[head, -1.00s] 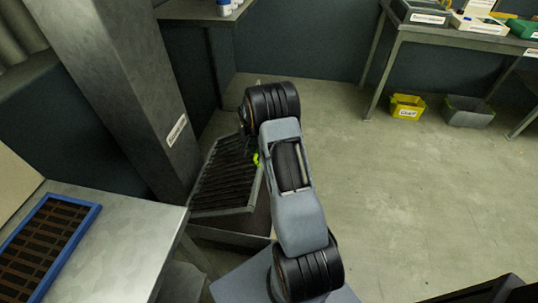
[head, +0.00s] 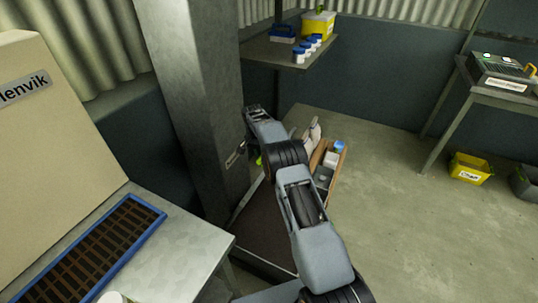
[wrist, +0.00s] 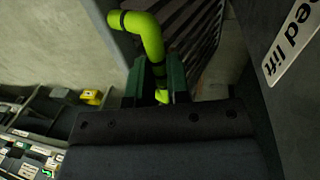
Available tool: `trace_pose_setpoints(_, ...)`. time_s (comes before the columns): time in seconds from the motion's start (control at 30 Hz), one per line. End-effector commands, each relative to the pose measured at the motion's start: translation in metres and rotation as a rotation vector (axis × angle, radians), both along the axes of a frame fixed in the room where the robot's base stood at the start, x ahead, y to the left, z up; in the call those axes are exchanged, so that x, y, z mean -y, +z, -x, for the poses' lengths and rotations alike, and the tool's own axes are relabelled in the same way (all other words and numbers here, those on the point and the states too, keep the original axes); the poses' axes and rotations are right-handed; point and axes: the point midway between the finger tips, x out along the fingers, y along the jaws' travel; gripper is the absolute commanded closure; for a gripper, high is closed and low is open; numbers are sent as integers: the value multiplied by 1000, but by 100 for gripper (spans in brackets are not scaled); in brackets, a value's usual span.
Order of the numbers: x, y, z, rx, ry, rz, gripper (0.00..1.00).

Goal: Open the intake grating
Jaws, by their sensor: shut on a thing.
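The intake grating (wrist: 192,32), dark bars in a frame, shows behind the handle in the wrist view. In the head view it is mostly hidden beside the column and my arm. Its bent yellow-green handle (wrist: 150,35) passes between the green fingers of my gripper (wrist: 157,72), which is shut on it. A bit of the handle also shows in the head view (head: 258,160), by the column. Below lies the intake box (head: 268,235), its dark inside uncovered in the head view.
The grey column (head: 195,100) with a label stands close left of my gripper. A metal table (head: 195,242) with a blue-framed tray (head: 95,245) is at left. A shelf (head: 265,50) and a box of items (head: 325,165) lie beyond.

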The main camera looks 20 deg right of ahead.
Motion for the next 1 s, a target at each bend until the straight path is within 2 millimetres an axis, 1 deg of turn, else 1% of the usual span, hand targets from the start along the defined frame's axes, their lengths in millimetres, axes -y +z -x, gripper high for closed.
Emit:
trace_pose_setpoints(0.03,-6,-10,1,-15,1,-6,100)
trace_pose_setpoints(0.3,-14,-9,-6,-20,3,-6,100)
trace_pose_setpoints(0.77,-15,-9,-7,-20,3,-6,100)
trace_pose_setpoints(0.8,-15,-9,-7,-20,3,-6,82)
trace_pose_setpoints(1.0,-12,-6,-8,-17,0,-4,63)
